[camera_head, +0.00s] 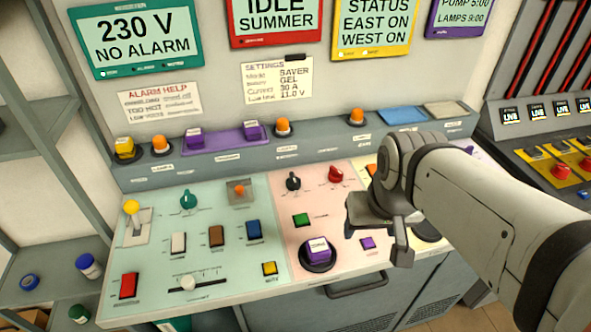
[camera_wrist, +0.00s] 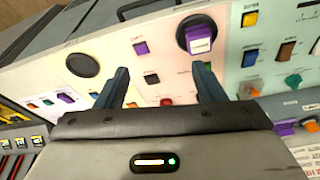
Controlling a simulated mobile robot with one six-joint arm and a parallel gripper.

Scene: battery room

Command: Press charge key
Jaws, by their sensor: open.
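A large purple key (camera_head: 318,250) with a white label stands on a round black base on the pink panel (camera_head: 335,205). Its label is too small to read surely, but it looks like the charge key. In the wrist view the purple key (camera_wrist: 199,38) is at the top, just beyond the right finger. My gripper (camera_head: 381,238) hangs over the panel to the right of the key, apart from it. In the wrist view my gripper (camera_wrist: 161,82) has its two fingers spread with nothing between them.
A small purple button (camera_head: 367,243), a green button (camera_head: 301,220), a black knob (camera_head: 293,182) and a red knob (camera_head: 336,174) are close by. The green panel (camera_head: 205,260) at left carries a slider and several switches. Screens hang on the back wall.

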